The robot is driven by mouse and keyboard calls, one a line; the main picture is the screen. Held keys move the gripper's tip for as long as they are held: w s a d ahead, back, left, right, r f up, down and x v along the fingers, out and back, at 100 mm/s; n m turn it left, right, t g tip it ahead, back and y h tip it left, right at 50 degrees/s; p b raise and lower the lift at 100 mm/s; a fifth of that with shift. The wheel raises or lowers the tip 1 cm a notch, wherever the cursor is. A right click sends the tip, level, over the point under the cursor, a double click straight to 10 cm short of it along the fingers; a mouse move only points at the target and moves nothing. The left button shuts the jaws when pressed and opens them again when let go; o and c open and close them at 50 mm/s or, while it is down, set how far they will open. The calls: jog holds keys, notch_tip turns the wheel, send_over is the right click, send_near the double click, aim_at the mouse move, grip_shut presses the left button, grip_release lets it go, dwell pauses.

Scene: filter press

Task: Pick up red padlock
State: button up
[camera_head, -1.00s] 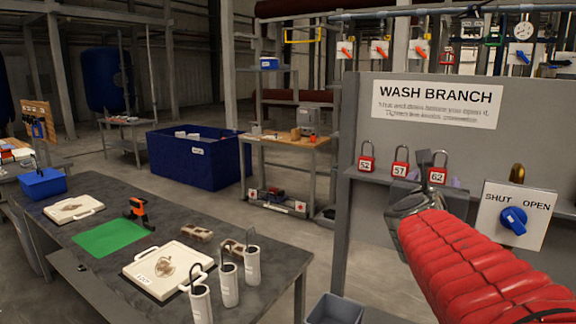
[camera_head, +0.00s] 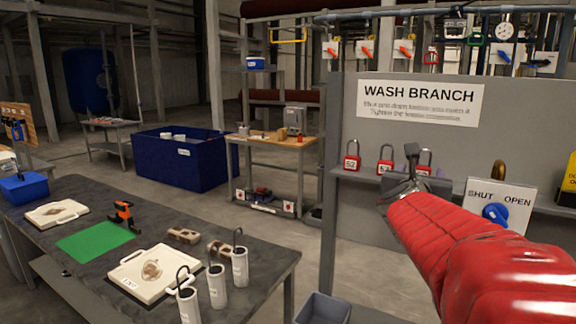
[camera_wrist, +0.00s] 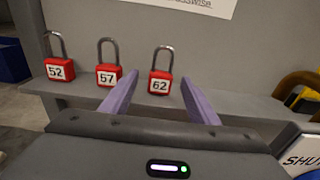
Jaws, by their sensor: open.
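Three red padlocks with grey shackles stand in a row on a narrow ledge of the grey panel. They are padlock 52 (camera_wrist: 59,68), padlock 57 (camera_wrist: 109,76) and padlock 62 (camera_wrist: 160,82). My gripper (camera_wrist: 160,98) is open and empty. In the wrist view its purple fingers point toward the ledge, with padlock 62 between them in the picture and padlock 57 just outside the left finger. Contact is not visible.
The grey panel (camera_head: 400,140) rises behind the padlocks.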

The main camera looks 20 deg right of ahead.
aim_at(422, 170)
jog(key=shift+x, duration=2.25)
jog(key=shift+s, duration=0.1)
jog(key=shift+c, duration=0.6)
jog(key=c, duration=1)
